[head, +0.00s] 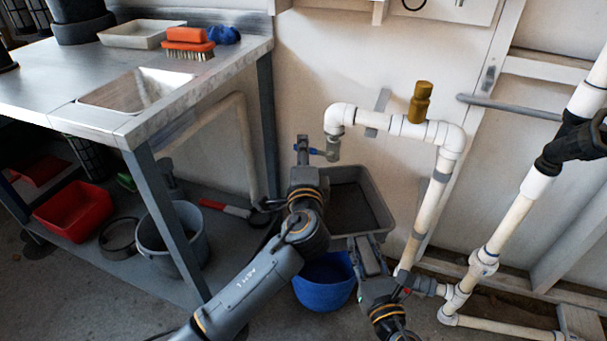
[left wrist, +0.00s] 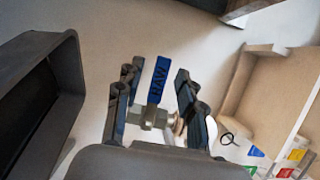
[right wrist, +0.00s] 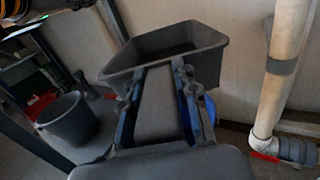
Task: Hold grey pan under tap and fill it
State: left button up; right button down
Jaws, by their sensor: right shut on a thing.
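The grey pan (head: 383,193) is below the tap (head: 333,146), its dark inside facing up. I see no water stream, and cannot tell if water is in it. My right gripper (head: 367,245) is shut on the pan's near side; the right wrist view shows the pan (right wrist: 205,65) beyond the fingers (right wrist: 158,95). My left gripper (head: 303,160) is at the tap's blue lever (head: 317,152). In the left wrist view the fingers (left wrist: 155,95) are open on either side of the lever (left wrist: 157,82), with gaps beside it. The pan's edge (left wrist: 70,75) shows at left.
A blue bucket (head: 325,285) stands on the floor below the pan. White pipes (head: 432,195) with a brass fitting (head: 420,102) run right of the tap. A metal sink table (head: 130,125) stands left, with a grey bucket (head: 190,235) and red tub (head: 72,212) on its lower shelf.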

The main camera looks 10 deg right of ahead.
pick_arm(q)
jog(key=v, duration=1)
pick_arm(e)
jog(key=shift+r, duration=0.2)
pick_arm(q)
jog(key=shift+f, duration=0.1)
